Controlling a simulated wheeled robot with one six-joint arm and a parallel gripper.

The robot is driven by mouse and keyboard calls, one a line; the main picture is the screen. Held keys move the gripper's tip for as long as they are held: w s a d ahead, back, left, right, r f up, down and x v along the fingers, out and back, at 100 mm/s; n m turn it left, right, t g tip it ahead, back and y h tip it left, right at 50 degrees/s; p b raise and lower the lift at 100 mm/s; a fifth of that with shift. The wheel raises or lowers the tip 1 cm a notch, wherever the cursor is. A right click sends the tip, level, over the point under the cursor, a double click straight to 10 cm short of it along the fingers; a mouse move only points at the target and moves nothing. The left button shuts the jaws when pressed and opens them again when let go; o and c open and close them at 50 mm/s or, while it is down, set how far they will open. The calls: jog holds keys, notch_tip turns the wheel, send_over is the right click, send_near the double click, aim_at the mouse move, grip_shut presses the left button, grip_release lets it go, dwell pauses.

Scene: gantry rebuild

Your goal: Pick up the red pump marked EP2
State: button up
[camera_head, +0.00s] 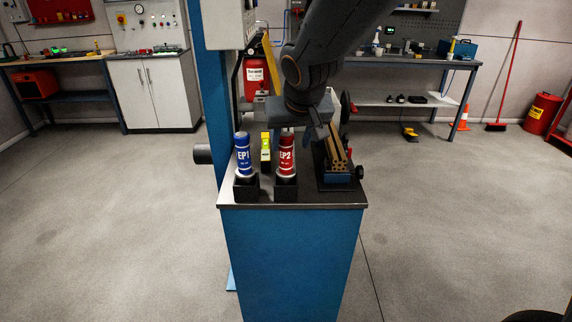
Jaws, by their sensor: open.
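The red pump marked EP2 (286,158) stands upright in a black square holder (286,189) near the front edge of the blue cabinet's dark top. The blue pump marked EP1 (243,157) stands in a similar holder to its left. My gripper (318,131) is open, above and behind the red pump, at the end of my dark arm reaching down from the top. It appears empty and apart from the pump, though its fingers are small and dark and partly hidden. The gap in depth between them is unclear.
A yellow device (266,147) stands between and behind the pumps. A vise-like fixture with a brass-coloured block (336,149) is close on the right. A blue post (209,90) and grey box (229,24) rise at the left. Open floor surrounds the cabinet (292,260).

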aim_at(286, 151)
jog(key=shift+a+x, duration=0.2)
jog(key=shift+x, duration=1.3)
jog(key=shift+a+x, duration=0.15)
jog(key=shift+x, duration=1.35)
grip_shut()
